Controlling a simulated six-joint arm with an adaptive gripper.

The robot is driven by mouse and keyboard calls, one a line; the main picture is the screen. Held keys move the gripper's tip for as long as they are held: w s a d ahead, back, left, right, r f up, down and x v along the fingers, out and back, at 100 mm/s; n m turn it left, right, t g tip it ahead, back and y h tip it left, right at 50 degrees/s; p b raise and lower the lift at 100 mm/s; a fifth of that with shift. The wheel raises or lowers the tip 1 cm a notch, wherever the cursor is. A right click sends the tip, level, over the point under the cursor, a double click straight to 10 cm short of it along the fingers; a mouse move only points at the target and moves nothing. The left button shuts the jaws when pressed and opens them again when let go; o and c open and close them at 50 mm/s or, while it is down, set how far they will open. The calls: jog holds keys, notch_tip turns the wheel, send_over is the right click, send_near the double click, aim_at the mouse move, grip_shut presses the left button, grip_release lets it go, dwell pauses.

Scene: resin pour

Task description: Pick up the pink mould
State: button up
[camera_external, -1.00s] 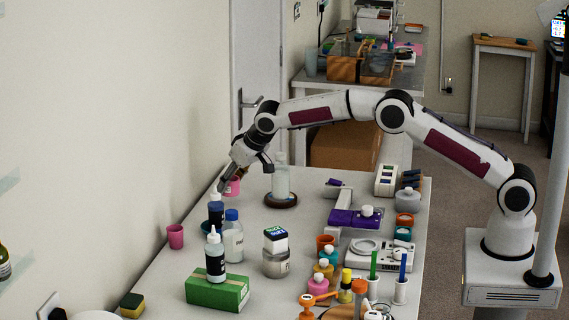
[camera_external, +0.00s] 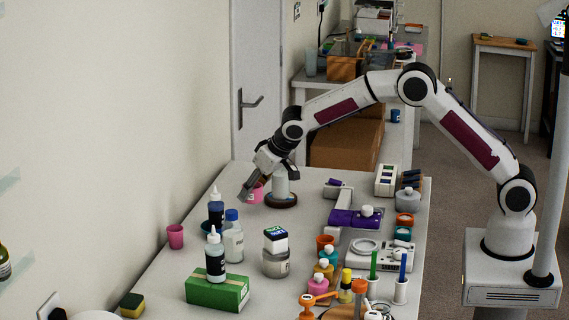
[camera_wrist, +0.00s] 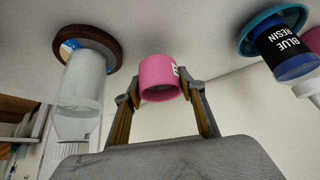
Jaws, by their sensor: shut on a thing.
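The pink mould (camera_wrist: 158,78) is a small pink cup with a pale label on its side, held between my two fingers in the wrist view. In the external view the pink mould (camera_external: 258,193) shows at my fingertips, just left of the clear bottle on a dark round base. My gripper (camera_external: 249,193) is shut on it, with a finger on each side; it also shows in the wrist view (camera_wrist: 160,87). Part of the mould is hidden by the gripper in the external view. I cannot tell how far it is above the table.
The clear bottle (camera_external: 281,184) stands close on the right. The blue resin bottle (camera_external: 216,208) and a white bottle (camera_external: 234,242) stand nearer the camera. Another pink cup (camera_external: 175,237) stands at the left edge.

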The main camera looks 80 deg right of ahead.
jog(key=shift+s+a, duration=0.5)
jog(key=shift+s, duration=0.65)
jog(key=shift+s+a, duration=0.45)
jog(key=shift+s, duration=0.7)
jog(key=shift+s+a, duration=0.5)
jog(key=shift+s, duration=0.65)
